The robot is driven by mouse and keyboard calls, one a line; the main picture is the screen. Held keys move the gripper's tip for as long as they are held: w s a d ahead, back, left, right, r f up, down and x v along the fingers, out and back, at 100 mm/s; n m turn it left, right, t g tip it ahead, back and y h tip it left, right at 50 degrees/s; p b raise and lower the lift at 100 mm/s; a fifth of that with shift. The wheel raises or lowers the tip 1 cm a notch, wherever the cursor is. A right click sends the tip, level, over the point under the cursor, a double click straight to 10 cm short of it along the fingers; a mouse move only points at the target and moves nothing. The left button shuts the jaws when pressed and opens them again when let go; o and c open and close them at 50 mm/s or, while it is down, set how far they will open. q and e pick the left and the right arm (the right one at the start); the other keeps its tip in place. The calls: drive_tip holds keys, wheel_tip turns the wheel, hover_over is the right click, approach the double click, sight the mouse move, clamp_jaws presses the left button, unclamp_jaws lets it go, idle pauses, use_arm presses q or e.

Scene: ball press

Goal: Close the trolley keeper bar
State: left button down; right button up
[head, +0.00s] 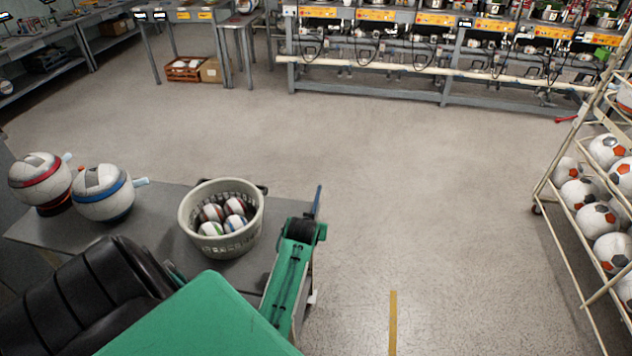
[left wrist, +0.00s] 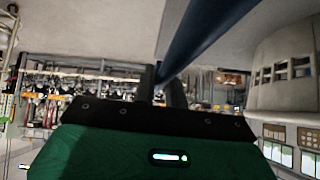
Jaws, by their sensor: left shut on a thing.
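My left gripper (head: 314,216) is by the right edge of the grey table, right of the basket. It is shut on a dark blue bar (head: 318,198), which sticks up past its black fingers. In the left wrist view the bar (left wrist: 195,40) runs from between the fingers (left wrist: 163,88) to the upper right; its far end is out of view. A wheeled ball trolley (head: 557,150) stands at the right edge of the head view, well apart from my gripper. A red-ended piece (head: 566,119) sticks out left by its frame. My right gripper is not in view.
A pale slotted basket (head: 188,222) with several balls stands on the grey table (head: 163,215), close left of my left forearm. Two round moulds (head: 100,200) with red and blue bands stand further left. Open floor (head: 430,190) lies between table and trolley. Workbenches (head: 440,60) line the back.

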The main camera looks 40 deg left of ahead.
use_arm(q)
drive_tip(key=shift+s+a+p, duration=0.4)
drive_tip(key=shift+a+p, duration=0.25)
drive_tip(key=c, duration=1.5)
unclamp_jaws()
drive_tip(key=shift+a, duration=0.1)
drive_tip(key=shift+o, duration=0.2)
drive_tip(key=b+v, duration=0.2)
drive_tip(key=v, duration=1.1)
drive_tip(key=shift+s+r, duration=0.25)
